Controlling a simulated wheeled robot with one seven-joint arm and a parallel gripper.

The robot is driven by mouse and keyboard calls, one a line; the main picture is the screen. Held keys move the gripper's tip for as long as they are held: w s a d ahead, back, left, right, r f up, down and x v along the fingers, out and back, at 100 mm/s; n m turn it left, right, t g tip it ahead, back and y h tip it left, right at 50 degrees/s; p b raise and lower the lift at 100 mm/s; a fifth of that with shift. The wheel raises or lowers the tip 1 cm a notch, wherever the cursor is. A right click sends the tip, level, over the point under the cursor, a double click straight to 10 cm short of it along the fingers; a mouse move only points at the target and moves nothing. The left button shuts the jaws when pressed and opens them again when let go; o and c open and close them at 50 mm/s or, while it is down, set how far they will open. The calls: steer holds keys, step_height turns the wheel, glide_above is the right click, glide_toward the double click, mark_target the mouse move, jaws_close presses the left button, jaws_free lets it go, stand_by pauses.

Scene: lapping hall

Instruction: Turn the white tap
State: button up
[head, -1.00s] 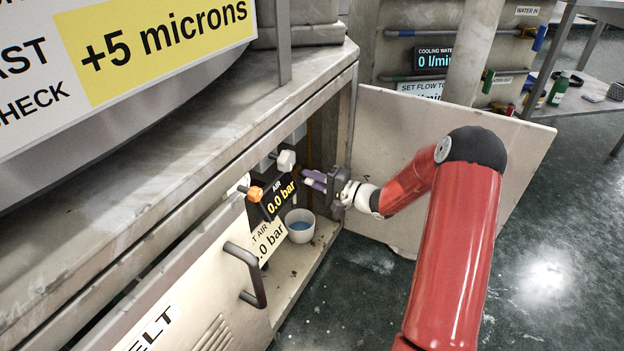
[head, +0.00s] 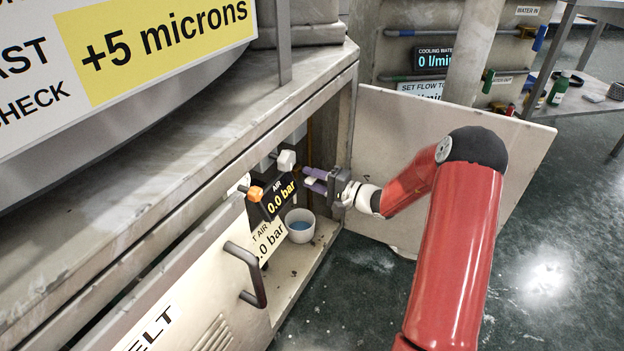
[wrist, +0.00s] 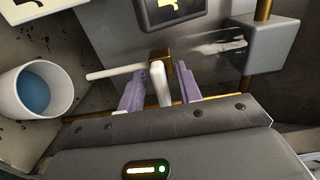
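The white tap's lever (wrist: 161,84) stands between my two purple fingers in the wrist view, joined to a brass body (wrist: 160,58). My gripper (wrist: 156,88) is open, with a finger on each side of the lever and visible gaps to both. A thin white rod (wrist: 113,72) runs left from the brass body. In the head view my gripper (head: 315,180) reaches into the open cabinet, beside the black AIR display (head: 278,198) reading 0.0 bar. The tap's body is hard to make out there, and contact cannot be judged.
A white cup (head: 300,226) with blue inside stands on the cabinet floor; it also shows in the wrist view (wrist: 36,92). An orange knob (head: 255,193) and a white block (head: 286,160) are near the display. The open door (head: 440,150) stands behind my arm.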

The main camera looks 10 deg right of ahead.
steer(key=v, duration=0.7)
steer(key=shift+s+d+p, duration=0.2)
steer(key=shift+d+p, duration=0.05)
steer(key=shift+p, duration=0.05)
